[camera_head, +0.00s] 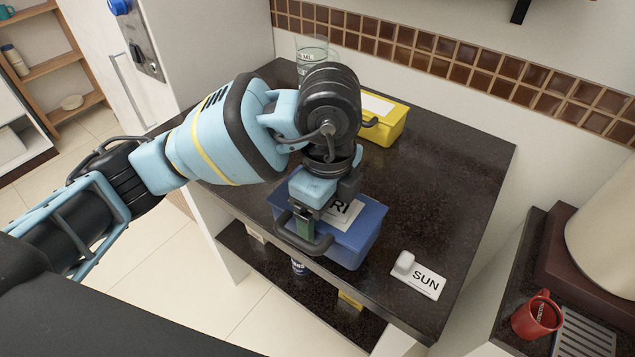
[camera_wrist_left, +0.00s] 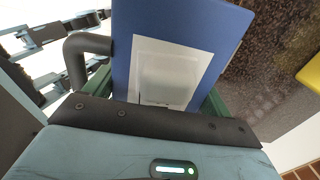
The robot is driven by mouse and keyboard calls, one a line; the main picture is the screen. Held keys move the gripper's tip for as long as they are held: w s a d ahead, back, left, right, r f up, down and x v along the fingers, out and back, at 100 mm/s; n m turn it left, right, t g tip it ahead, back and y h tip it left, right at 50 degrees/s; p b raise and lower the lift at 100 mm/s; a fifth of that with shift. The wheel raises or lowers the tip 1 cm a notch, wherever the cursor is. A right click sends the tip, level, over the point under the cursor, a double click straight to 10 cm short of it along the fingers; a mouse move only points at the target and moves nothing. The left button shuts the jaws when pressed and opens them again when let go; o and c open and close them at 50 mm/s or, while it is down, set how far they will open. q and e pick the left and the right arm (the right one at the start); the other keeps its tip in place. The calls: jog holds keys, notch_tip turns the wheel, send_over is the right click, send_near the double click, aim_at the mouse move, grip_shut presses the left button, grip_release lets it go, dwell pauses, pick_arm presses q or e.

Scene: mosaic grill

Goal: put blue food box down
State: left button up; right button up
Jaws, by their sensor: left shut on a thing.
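The blue food box (camera_head: 360,238) has a white lid label, partly hidden, ending in "RI". It is at the front edge of the dark countertop (camera_head: 460,190); I cannot tell whether it touches the surface. My left gripper (camera_head: 306,232) is over the box's near-left side and shut on it, by the dark handle. In the left wrist view the box (camera_wrist_left: 190,30) fills the space between the green fingers (camera_wrist_left: 165,100), its label facing the camera. My right gripper is not in view.
A yellow box (camera_head: 388,125) and a clear jar (camera_head: 312,55) stand at the back of the counter. A white "SUN" card (camera_head: 425,283) lies at the front right. A red mug (camera_head: 537,315) is on a separate surface at right.

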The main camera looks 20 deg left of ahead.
pick_arm(q)
jog(key=shift+s+d+r, duration=0.1)
jog(key=shift+s+d, duration=0.4)
jog(key=shift+s, duration=0.35)
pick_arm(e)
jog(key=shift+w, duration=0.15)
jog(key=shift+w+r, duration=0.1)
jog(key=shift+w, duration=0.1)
